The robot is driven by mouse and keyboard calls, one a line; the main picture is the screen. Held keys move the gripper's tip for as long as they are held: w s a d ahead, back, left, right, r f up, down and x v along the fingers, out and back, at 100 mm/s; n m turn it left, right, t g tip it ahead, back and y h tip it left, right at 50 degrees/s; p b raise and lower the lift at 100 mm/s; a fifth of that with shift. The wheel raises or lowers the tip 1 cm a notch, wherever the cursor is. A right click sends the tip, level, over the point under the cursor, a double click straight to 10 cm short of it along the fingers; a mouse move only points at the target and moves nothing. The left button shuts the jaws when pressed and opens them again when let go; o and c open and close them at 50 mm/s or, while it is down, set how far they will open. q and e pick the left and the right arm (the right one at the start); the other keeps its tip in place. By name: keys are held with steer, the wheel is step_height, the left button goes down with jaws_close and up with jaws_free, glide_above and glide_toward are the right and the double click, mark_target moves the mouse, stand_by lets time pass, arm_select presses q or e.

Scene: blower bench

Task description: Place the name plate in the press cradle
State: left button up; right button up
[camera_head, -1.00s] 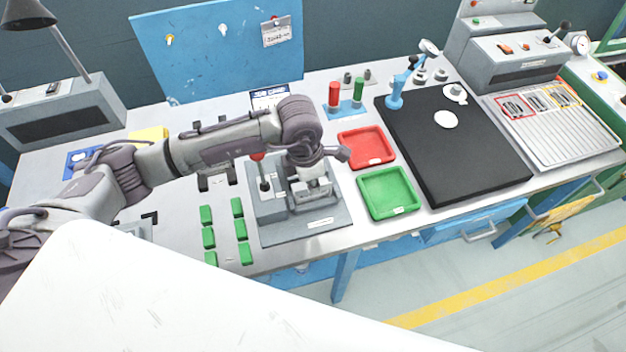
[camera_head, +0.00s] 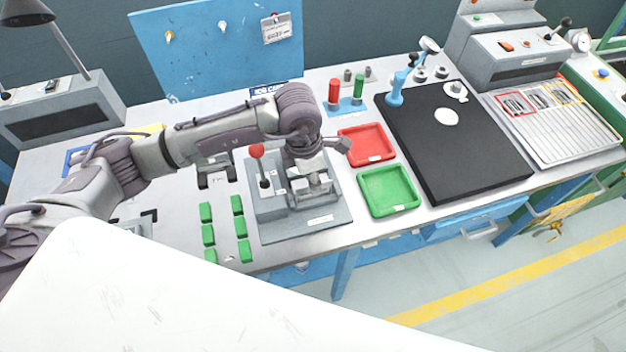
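The press (camera_head: 263,206) is a grey unit with a red-knobbed lever (camera_head: 257,150), standing on a grey base plate near the bench's front edge. Its cradle area (camera_head: 312,189) is on the right half of the press, partly covered by my gripper. My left arm reaches in from the left, and my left gripper (camera_head: 318,165) is right over the cradle area, pointing down. The fingertips blend with the press parts, so I cannot tell whether they are open or shut. I cannot make out a name plate at the gripper or in the cradle. My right gripper is not in view.
Several small green blocks (camera_head: 207,235) lie left of the press. A red tray (camera_head: 367,162) and a green tray (camera_head: 362,190) sit to its right, then a black mat (camera_head: 480,170). A blue stand holds red and green posts (camera_head: 334,91). A blue board (camera_head: 215,60) stands behind.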

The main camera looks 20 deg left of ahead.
mark_target(306, 187)
arm_select(q)
step_height(306, 187, up, 10)
steer(key=a+b, duration=0.1)
steer(key=b, duration=0.1)
steer(key=shift+s+r, duration=0.15)
steer(key=shift+s, duration=0.25)
